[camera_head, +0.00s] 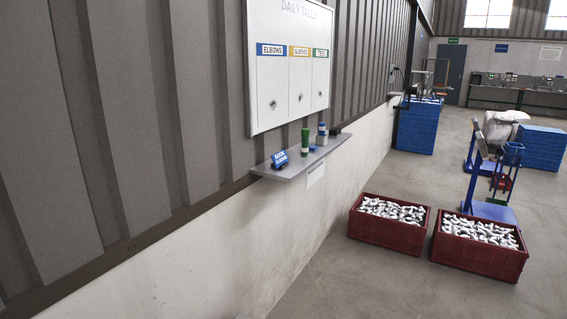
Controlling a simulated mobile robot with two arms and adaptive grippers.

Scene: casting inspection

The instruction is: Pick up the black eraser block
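A small dark block (335,132), which looks like the black eraser block, lies at the far end of a narrow grey shelf (296,169) on the wall. It is small in the picture and its details cannot be told. Also on the shelf are a blue sign-like block (279,159) at the near end, a green and white cylinder (305,142), a small blue item (314,149) and a white and blue cylinder (322,134). Neither of my grippers is in the head view.
A whiteboard (287,90) hangs above the shelf. Two red crates (386,230) (478,256) of pale castings stand on the floor to the right. Behind them are a blue scale (487,211) and blue crates (416,130) (541,149). The floor between shelf and crates looks clear.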

